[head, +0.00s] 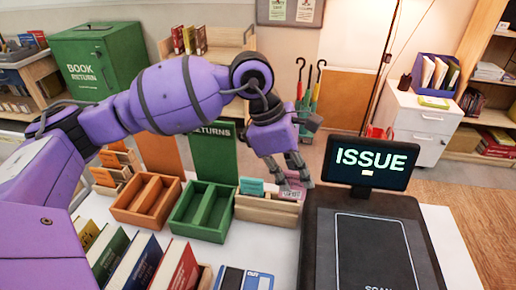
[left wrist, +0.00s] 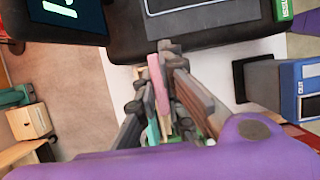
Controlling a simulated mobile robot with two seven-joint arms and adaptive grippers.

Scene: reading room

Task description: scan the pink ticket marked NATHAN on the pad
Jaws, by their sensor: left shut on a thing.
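My left gripper (head: 292,178) is above the right end of a light wooden ticket box (head: 262,212). It is shut on a pink ticket (head: 289,195), which also shows between the fingers (left wrist: 160,98) in the left wrist view (left wrist: 158,84). The ticket is at the box's top edge; I cannot tell whether its lower part is still inside. The name on it is not readable. The black scan pad (head: 372,250), lettered SCAN at its front, lies just right of the box. My right gripper is not in view.
A screen reading ISSUE (head: 372,159) stands behind the pad. Left of the box are a green tray (head: 202,212) and an orange-brown tray (head: 146,199). Books (head: 140,262) stand at the front left, with a blue-and-white box (head: 243,279) beside them. A teal ticket (head: 251,186) stands in the box.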

